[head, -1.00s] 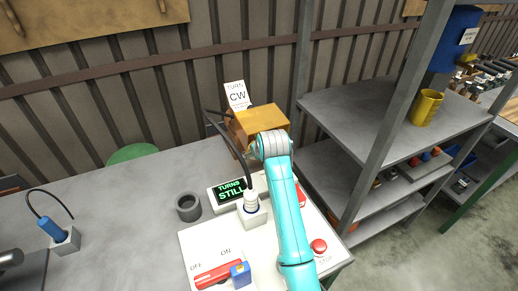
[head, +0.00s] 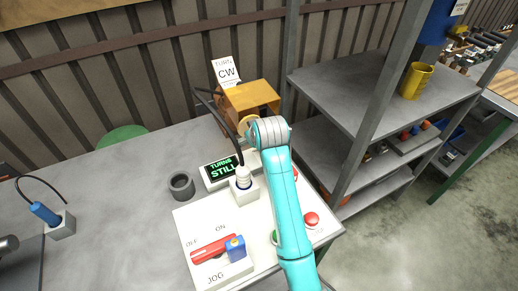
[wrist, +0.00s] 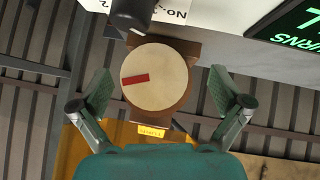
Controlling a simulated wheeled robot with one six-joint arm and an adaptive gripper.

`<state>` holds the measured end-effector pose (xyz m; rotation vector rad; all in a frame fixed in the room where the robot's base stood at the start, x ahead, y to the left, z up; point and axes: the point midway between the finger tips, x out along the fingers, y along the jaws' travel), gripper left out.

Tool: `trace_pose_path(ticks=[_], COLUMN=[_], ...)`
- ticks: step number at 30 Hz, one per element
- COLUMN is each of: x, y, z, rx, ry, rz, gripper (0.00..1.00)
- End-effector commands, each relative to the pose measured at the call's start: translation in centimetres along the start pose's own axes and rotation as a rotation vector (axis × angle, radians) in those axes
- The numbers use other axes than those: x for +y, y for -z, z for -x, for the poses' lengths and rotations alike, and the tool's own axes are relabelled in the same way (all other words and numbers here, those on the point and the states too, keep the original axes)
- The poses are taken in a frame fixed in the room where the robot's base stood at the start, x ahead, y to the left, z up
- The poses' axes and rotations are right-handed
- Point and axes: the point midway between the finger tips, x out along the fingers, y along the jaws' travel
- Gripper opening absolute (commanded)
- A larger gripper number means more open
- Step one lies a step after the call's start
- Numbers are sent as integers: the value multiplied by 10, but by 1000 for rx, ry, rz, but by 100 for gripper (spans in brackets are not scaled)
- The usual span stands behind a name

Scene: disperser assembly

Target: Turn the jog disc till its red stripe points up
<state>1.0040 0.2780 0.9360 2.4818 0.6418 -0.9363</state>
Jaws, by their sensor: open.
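In the wrist view the jog disc (wrist: 165,88) is a round cream face on a brown-orange mount. Its red stripe (wrist: 134,79) runs from near the centre toward the left edge in that picture, which shows the scene's lettering upside down. My gripper (wrist: 160,93) is open, with one pad on each side of the disc and a gap on both sides. In the head view the orange motor housing (head: 250,96) stands at the back of the bench, with a cream round edge (head: 246,124) partly hidden by my arm.
A "TURN CW" card (head: 226,72) stands behind the housing. A display (head: 221,170) reads "TURNS STILL". A white plug with a black cable (head: 244,185), a red lever (head: 212,250), a blue block (head: 236,248) and a red button (head: 311,219) are near my arm. Shelves stand right.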

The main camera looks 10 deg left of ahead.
Motion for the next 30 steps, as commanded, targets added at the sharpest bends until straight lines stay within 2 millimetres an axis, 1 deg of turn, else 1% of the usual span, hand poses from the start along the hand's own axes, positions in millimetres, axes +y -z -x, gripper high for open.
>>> trace_pose_path(ticks=[1, 6, 9, 13, 18, 26, 29, 30], x=[-2, -9, -12, -14, -15, -15, -8, -3], y=[-8, -30, -39, -46, -50, -50, -52, -53], z=[8, 31, 42, 50, 54, 54, 52, 50], rx=[1, 1, 1, 0, 0, 0, -1, -1], ry=[0, 0, 0, 0, 0, 2, 33, 58], rz=[0, 0, 0, 0, 0, -2, -37, -64], gripper=[100, 100, 100, 100, 100, 100, 100, 100])
